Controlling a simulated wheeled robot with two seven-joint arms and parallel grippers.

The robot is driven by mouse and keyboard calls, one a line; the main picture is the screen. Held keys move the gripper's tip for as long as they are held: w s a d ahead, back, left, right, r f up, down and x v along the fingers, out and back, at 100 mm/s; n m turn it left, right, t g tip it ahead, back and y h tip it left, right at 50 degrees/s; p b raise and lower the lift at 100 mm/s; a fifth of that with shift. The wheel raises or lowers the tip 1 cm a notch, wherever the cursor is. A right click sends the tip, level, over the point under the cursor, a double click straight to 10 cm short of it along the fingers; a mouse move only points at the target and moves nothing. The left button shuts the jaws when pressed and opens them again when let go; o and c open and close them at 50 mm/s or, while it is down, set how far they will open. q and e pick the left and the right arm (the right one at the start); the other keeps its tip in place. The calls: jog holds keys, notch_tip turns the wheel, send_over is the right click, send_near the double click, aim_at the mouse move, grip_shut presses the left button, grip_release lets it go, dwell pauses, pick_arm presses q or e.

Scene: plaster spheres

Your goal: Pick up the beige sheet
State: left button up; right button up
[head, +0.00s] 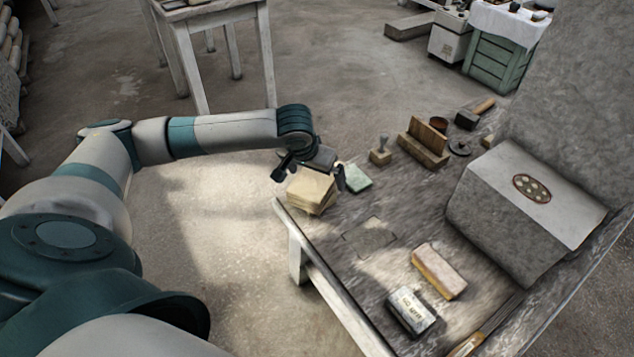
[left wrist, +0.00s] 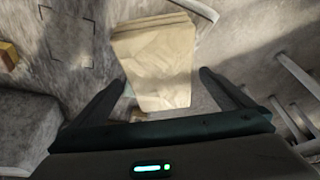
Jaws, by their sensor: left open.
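The beige sheet (head: 311,185) is the crumpled top of a small beige stack at the table's left corner in the head view. In the left wrist view the beige sheet (left wrist: 160,62) lies between the two fingers, with layered edges along its far side. My left gripper (head: 309,182) is open over the stack, one finger to each side; the fingers also show apart in the left wrist view (left wrist: 160,85). I cannot tell whether they touch it. My right gripper is not in view.
A pale green block (head: 357,178) lies close to the right of the stack. A wooden stamp (head: 380,153) and a wooden holder (head: 424,148) stand behind. A brush-like block (head: 439,270) and a white labelled block (head: 411,311) lie nearer. A large grey block (head: 520,215) fills the right.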

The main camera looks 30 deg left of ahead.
pick_arm(q)
jog(key=shift+x, duration=0.85)
jog(key=c, duration=1.4)
jog(key=shift+c, duration=0.2)
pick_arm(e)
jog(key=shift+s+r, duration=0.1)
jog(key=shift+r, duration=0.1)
pick_arm(q)
jog(key=shift+r, duration=0.1)
